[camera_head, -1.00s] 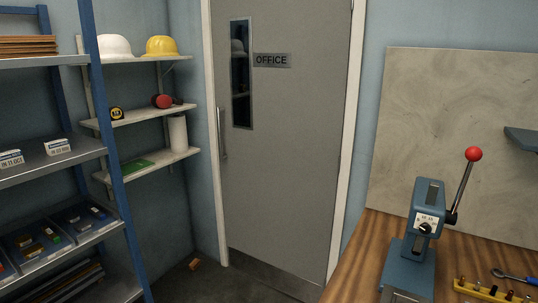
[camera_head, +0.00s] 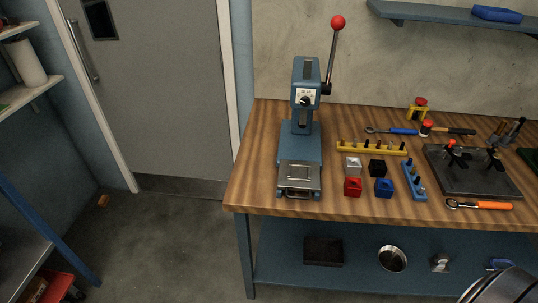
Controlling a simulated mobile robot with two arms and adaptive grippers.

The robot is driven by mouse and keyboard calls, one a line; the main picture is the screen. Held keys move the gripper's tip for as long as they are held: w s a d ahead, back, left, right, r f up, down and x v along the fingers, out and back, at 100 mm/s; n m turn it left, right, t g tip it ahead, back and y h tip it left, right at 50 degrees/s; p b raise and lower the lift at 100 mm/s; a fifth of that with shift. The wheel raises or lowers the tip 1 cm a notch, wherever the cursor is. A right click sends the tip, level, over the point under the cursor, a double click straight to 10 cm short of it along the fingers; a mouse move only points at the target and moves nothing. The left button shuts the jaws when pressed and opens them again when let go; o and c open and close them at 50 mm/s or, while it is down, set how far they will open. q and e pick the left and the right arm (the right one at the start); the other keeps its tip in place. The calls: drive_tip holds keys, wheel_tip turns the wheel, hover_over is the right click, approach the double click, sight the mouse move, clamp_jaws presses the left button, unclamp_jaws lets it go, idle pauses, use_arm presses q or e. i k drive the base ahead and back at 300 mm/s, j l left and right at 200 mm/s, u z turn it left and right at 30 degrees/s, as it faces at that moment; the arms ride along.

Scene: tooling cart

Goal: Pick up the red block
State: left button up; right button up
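The red block (camera_head: 352,187) is a small cube on the wooden workbench (camera_head: 262,160), near its front edge. It sits just right of the blue press (camera_head: 301,145). A silver block (camera_head: 353,165) is behind it, a black block (camera_head: 377,168) is behind and to its right, and a blue block (camera_head: 384,188) is to its right. Neither of my grippers shows in the head view.
A yellow holder (camera_head: 372,148) with several pegs lies behind the blocks, and a blue holder (camera_head: 414,182) stands to their right. A dark fixture plate (camera_head: 472,172) and an orange-handled wrench (camera_head: 480,205) are farther right. Open floor (camera_head: 170,235) lies left of the bench.

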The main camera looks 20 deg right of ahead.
sight(350, 190)
drive_tip(key=z, duration=1.5)
